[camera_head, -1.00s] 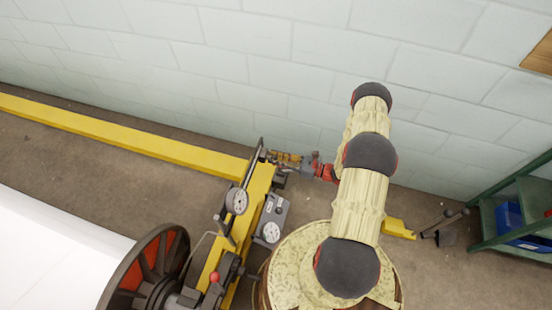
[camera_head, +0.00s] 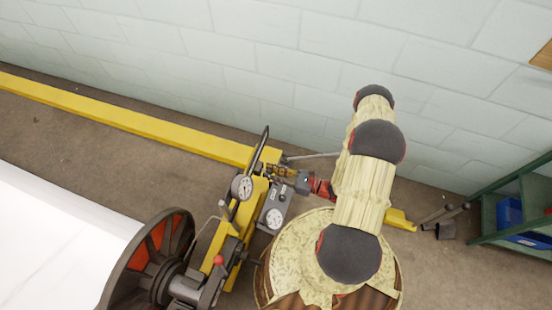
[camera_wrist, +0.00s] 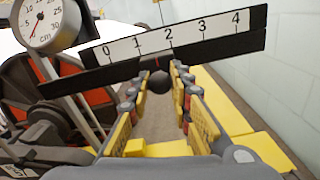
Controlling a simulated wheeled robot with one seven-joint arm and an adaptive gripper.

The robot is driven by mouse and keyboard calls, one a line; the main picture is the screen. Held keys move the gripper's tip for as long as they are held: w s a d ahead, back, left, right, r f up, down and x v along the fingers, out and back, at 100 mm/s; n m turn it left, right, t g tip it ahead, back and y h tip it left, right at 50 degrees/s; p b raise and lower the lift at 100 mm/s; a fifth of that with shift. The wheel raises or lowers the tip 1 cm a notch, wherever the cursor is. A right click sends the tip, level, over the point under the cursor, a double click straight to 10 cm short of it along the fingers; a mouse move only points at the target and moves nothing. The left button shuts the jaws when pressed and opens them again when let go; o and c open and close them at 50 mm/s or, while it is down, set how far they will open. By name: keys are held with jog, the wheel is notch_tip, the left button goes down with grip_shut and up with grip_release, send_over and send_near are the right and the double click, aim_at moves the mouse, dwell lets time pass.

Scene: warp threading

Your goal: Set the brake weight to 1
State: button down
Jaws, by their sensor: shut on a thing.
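The scale bar (camera_wrist: 220,34), black with a white strip numbered 0 to 4, runs across the wrist view and tilts up to the right. A round black knob (camera_wrist: 158,82), seemingly part of the brake weight, sits just under the bar, between marks 1 and 2 and nearer 2. My gripper (camera_wrist: 160,74) has its yellow-padded fingers on both sides of the knob and is shut on it. In the head view my gripper (camera_head: 278,171) is at the yellow machine frame, beside the lever bar. The weight's contact with the bar is hidden.
A round dial (camera_wrist: 40,20) stands left of the bar; the head view shows two gauges (camera_head: 242,187) (camera_head: 274,218). A large spoked reel (camera_head: 160,250) is at lower left. The wall (camera_head: 250,60) is behind the machine. A green shelf (camera_head: 500,205) stands at right.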

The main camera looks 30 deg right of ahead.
jog(key=shift+s+a, duration=0.9)
jog(key=c, duration=1.6)
grip_release()
jog(key=shift+c, duration=0.2)
jog(key=shift+o, duration=0.3)
jog(key=v, duration=1.2)
